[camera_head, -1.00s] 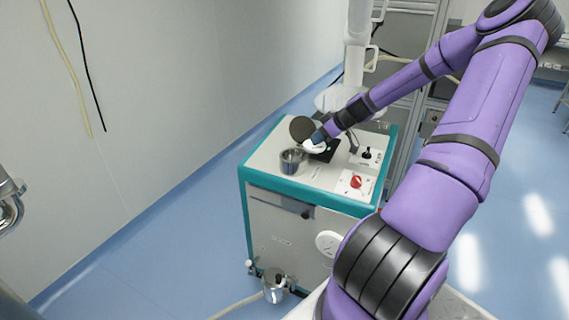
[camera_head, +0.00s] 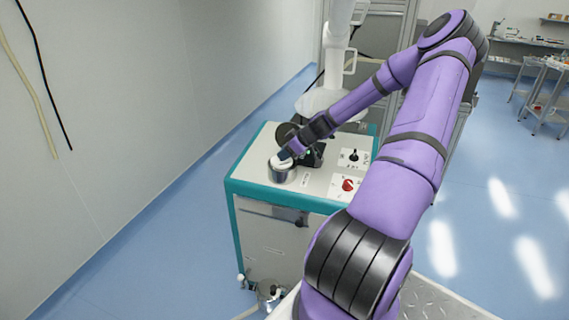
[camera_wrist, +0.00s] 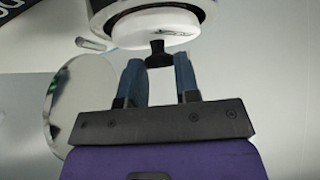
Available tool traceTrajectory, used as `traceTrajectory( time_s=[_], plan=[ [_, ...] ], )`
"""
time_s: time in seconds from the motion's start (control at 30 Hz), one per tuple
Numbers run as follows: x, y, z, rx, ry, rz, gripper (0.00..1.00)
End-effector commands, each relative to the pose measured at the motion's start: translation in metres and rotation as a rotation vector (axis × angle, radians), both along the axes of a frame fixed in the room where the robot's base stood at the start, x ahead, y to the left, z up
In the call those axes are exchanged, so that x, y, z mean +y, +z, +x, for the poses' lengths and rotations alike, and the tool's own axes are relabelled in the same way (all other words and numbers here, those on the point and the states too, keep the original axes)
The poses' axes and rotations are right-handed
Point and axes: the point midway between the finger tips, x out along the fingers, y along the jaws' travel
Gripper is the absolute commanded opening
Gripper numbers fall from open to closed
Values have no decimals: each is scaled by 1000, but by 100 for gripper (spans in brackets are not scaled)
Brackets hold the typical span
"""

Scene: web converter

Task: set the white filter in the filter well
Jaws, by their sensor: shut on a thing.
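The white filter (camera_head: 284,160) is a round white disc at the mouth of the metal filter well (camera_head: 282,176), a cup on top of the machine. In the wrist view the filter (camera_wrist: 155,30) has a black knob, and the well's grey metal rim (camera_wrist: 206,7) shows behind and around it. My gripper (camera_wrist: 157,60) is shut on the knob, with a blue finger on each side. In the head view my gripper (camera_head: 286,154) reaches down from the upper right. I cannot tell how deep the filter sits in the well.
A dark round lid (camera_head: 285,132) stands open behind the well. A red knob (camera_head: 347,185) and a black-handled control (camera_head: 354,155) are on the machine's top (camera_head: 318,184) to the right. A wall lies to the left.

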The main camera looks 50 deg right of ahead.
Motion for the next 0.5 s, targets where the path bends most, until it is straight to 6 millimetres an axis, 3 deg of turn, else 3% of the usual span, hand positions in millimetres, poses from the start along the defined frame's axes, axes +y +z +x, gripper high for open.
traceTrajectory(
  time_s=[0.37, 0.5],
  plan=[
    [0, -38, 0, 0, -1, 4, 6],
    [0, -40, 0, 0, 0, 0, 6]
  ],
)
